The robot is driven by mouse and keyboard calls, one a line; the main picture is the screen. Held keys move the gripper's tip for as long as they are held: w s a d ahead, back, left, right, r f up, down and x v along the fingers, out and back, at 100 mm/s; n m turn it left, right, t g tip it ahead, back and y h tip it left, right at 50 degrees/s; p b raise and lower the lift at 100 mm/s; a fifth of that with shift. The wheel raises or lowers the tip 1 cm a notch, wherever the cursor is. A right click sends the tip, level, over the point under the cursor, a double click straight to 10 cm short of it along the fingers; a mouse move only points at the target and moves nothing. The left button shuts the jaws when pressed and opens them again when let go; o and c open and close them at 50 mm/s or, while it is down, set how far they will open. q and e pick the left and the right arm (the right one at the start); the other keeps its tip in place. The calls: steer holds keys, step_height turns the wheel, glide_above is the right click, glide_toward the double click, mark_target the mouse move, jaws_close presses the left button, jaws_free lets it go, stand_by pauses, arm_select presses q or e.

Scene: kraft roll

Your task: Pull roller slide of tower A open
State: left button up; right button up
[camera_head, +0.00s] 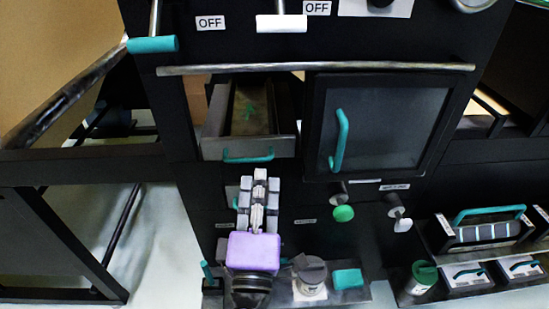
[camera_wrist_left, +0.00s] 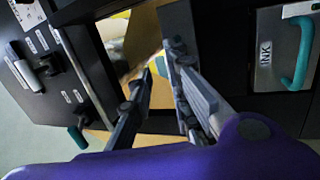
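No label naming the roller slide or tower A is legible, so I cannot tell which part it is. In the head view, a grey drawer (camera_head: 290,147) with a teal handle (camera_head: 248,156) stands pulled out of the black machine. My left gripper (camera_head: 260,175) is just below it, in front of the machine. The wrist view shows the left gripper's two fingers (camera_wrist_left: 163,62) apart with nothing between them. They point toward an opening (camera_wrist_left: 143,35) with yellow inside. A metal front marked INK (camera_wrist_left: 270,55), with a teal handle (camera_wrist_left: 303,50), is at the right. My right gripper is not in view.
A dark window door (camera_head: 390,125) with a teal handle is right of the drawer. A metal rail (camera_head: 315,68) crosses above. A green knob (camera_head: 343,213), a grey-lidded jar (camera_head: 310,275) and a teal block (camera_head: 348,279) are near the gripper. Small drawers (camera_head: 490,275) stand at the right.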

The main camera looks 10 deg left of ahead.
mark_target(248, 160)
arm_select(q)
steer(key=w+a, duration=0.1)
steer(key=w, duration=0.1)
steer(key=w+a+n+g+y, duration=0.1)
steer(key=w+a, duration=0.1)
steer(key=w, duration=0.1)
steer(key=w+a+n+y+p, duration=0.1)
steer(key=w, duration=0.1)
steer(key=shift+w+a+f, duration=0.1)
steer(key=shift+w+a, duration=0.05)
steer(key=shift+a, duration=0.05)
steer(key=shift+c, duration=0.3)
jaws_close()
